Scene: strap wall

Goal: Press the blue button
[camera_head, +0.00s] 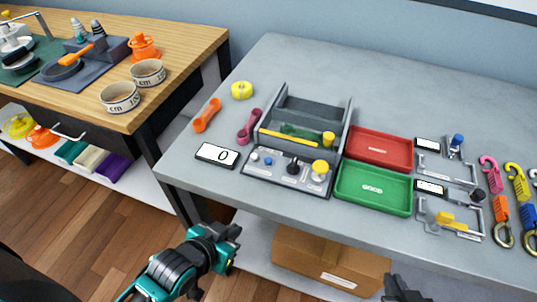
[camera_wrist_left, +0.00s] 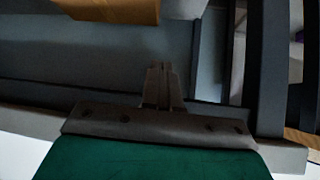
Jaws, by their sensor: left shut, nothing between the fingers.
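The blue button (camera_head: 268,161) is a small round cap on the grey control panel (camera_head: 283,181) at the front of the grey table. A black joystick (camera_head: 293,165) and a large yellow button (camera_head: 320,167) stand to its right on the same panel. My left gripper (camera_head: 232,240) is in front of the table edge, below and to the left of the panel, well apart from the button. In the left wrist view its fingers (camera_wrist_left: 162,84) are together and empty. A dark part of my right gripper (camera_head: 398,288) shows at the bottom edge; its fingers are unclear.
A display reading 0 (camera_head: 217,155) lies left of the panel. A grey bin (camera_head: 345,115) stands behind it. Red (camera_head: 378,148) and green (camera_head: 373,190) trays lie to the right. A cardboard box (camera_head: 330,262) sits under the table. The table's front edge lies between my left gripper and the panel.

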